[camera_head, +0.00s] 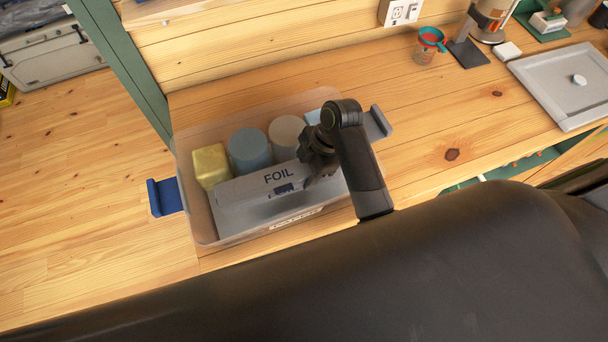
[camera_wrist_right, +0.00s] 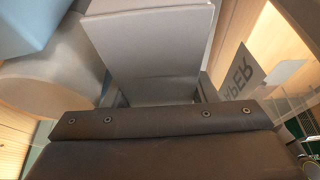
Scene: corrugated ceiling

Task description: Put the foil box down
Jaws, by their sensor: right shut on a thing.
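The grey foil box (camera_head: 258,183), marked FOIL, is in the front part of a clear plastic bin (camera_head: 206,222) on the wooden counter. My right gripper (camera_head: 318,160) is shut on its right end, coming from above; its fingertips are partly hidden by my arm. In the right wrist view, the box (camera_wrist_right: 155,45) extends away from between the fingers (camera_wrist_right: 160,92). I cannot tell whether the box touches the bin floor. My left gripper is not in view.
Behind the box, the bin holds a gold block (camera_head: 210,165), a blue cylinder (camera_head: 249,151) and a beige cylinder (camera_head: 286,136). Counter between is clear.

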